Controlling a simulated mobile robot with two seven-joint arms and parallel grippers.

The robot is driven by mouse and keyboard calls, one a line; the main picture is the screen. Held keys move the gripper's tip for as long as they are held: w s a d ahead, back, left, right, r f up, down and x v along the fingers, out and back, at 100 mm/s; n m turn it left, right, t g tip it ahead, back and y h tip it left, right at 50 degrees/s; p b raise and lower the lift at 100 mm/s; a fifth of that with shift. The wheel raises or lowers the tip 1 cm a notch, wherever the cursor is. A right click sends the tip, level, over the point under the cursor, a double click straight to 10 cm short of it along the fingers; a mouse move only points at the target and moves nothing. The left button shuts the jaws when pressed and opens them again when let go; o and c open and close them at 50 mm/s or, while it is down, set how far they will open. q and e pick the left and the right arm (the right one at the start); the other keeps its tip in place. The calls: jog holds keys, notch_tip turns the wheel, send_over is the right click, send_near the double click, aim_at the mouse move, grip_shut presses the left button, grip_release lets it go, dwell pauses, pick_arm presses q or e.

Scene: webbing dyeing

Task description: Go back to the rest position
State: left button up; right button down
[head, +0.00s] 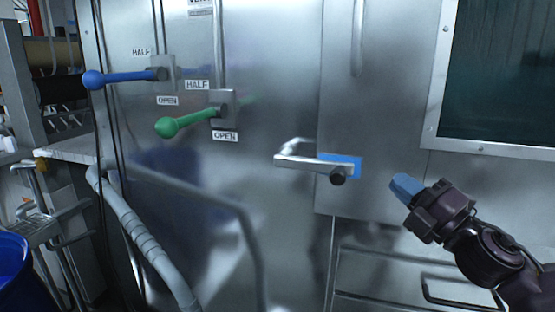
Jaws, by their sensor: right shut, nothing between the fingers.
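My right gripper (404,187) comes in from the lower right, with blue fingertips pointing up and left. It is shut and empty. It is in front of the steel cabinet (275,75), to the right of a metal door handle (305,163) on a blue plate and apart from it. The handle lies nearly level, pointing left. My left gripper is not in view.
A blue-knobbed lever (125,77) and a green-knobbed lever (190,122) stick out of the cabinet near HALF and OPEN labels. A dark window (500,75) is at the upper right. A grey hose (135,228) and a blue drum (12,270) are at the left.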

jog(key=s+d+f+m+g+h+p, duration=0.1)
jog(key=s+d+f+m+h, duration=0.15)
jog(key=f+m, duration=0.45)
jog(key=s+d+f+m+h, duration=0.1)
jog(key=s+f+m+h, duration=0.3)
jog(key=f, duration=0.5)
jog(key=s+d+f+m+g+h+p, duration=0.1)
jog(key=f+m+h, duration=0.2)
jog(key=f+m, duration=0.45)
jog(key=s+f+m+g+h+p, duration=0.1)
jog(key=s+f+m+g, duration=0.1)
jog(key=s+f, duration=0.7)
jog(key=s+f+m+g+h+p, duration=0.1)
jog(key=s+f+m+g+h, duration=0.1)
jog(key=s+f+m, duration=0.3)
jog(key=s+f+g, duration=0.1)
jog(key=s+f, duration=0.3)
jog(key=s, duration=0.5)
jog(key=shift+s+d, duration=0.3)
jog(key=shift+s, duration=0.1)
